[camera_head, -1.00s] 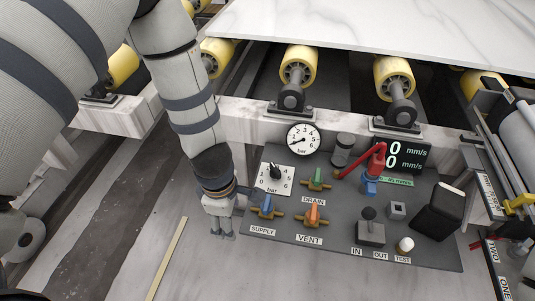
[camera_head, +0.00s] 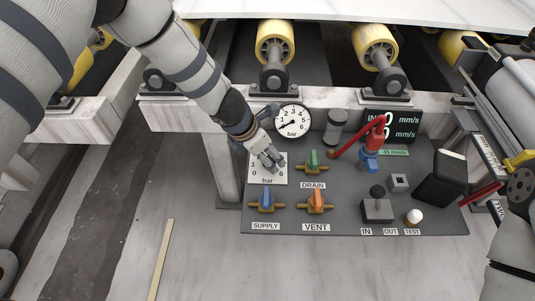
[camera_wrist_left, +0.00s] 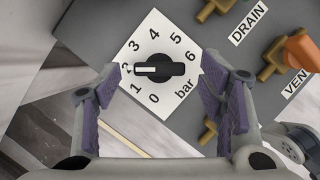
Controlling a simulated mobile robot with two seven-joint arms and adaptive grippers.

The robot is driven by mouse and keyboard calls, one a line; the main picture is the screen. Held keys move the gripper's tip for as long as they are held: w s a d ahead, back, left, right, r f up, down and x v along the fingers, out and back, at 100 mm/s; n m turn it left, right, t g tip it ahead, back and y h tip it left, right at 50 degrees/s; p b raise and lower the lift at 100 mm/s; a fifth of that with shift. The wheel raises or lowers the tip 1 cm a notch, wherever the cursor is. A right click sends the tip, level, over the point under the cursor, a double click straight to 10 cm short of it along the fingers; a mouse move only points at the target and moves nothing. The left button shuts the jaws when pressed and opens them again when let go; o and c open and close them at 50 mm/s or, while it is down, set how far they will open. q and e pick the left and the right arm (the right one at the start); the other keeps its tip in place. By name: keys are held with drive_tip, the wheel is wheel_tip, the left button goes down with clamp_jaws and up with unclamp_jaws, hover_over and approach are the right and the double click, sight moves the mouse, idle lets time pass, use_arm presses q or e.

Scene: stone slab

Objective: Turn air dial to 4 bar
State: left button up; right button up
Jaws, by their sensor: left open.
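The air dial is a black knob (camera_wrist_left: 172,69) with a white pointer mark, on a square white plate (camera_head: 267,179) numbered 0 to 6 and marked bar. In the left wrist view the mark points left, at about 2. My left gripper (camera_head: 270,160) is over the plate in the head view and hides the knob and most numbers. In the left wrist view its two purple-padded fingers (camera_wrist_left: 160,80) are open, one on each side of the knob, with clear gaps. They do not appear to touch it.
A round bar gauge (camera_head: 293,120) sits just above the dial. The green drain valve (camera_head: 313,162), blue supply valve (camera_head: 266,201) and orange vent valve (camera_head: 316,201) are close by.

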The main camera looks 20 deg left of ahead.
use_arm(q)
drive_tip(key=shift+w+d+f, duration=0.1)
drive_tip(key=shift+w+f, duration=0.1)
drive_tip(key=shift+f, duration=0.35)
drive_tip(key=c, duration=1.2)
drive_tip(key=shift+o, duration=0.2)
